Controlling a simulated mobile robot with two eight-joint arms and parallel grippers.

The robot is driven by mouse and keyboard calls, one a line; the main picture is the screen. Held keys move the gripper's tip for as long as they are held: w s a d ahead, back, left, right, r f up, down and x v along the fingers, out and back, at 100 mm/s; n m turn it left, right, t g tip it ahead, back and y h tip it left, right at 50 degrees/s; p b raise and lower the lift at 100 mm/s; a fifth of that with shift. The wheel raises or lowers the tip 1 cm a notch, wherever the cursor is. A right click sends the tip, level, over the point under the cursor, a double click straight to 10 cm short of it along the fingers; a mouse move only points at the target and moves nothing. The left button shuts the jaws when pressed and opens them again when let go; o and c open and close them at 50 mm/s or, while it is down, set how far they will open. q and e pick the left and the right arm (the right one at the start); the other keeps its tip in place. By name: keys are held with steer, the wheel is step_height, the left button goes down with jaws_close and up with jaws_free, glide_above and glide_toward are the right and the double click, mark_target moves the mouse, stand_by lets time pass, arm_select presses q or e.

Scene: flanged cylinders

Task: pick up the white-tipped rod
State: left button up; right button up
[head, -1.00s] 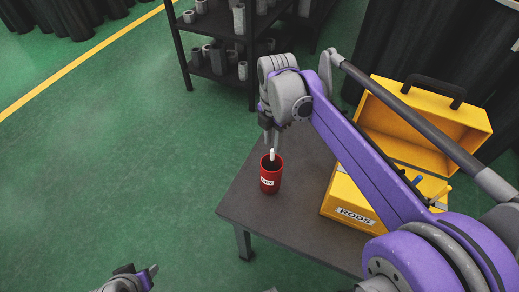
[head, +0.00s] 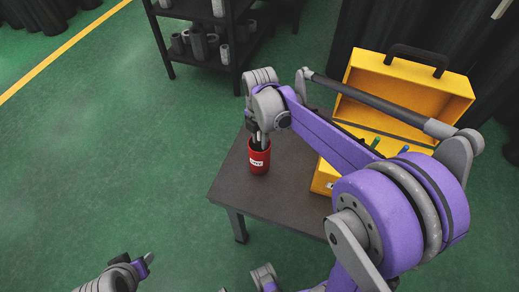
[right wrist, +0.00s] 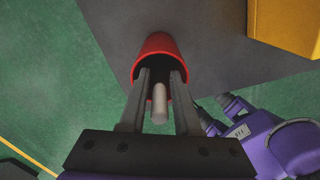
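The white-tipped rod (right wrist: 159,103) stands in a red cup (head: 259,163); in the right wrist view the cup's rim (right wrist: 160,42) shows around it. In the head view the rod is hidden by my right gripper (head: 259,143), which points down at the cup mouth. In the right wrist view my right gripper (right wrist: 160,75) is open, with one finger on each side of the rod and gaps between. The fingertips reach over or into the cup opening; how deep I cannot tell. My left gripper (head: 146,263) is at the lower left, away from the table, its opening unclear.
The cup stands near the left corner of a dark table (head: 240,190). An open yellow toolbox (head: 322,178) with blue and green rods sits to its right, partly behind my right arm. A black shelf (head: 235,50) with grey cylinders stands behind. The green floor at left is clear.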

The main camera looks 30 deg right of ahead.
steer(key=shift+f, duration=0.15)
jaws_close()
stand_by(1.4)
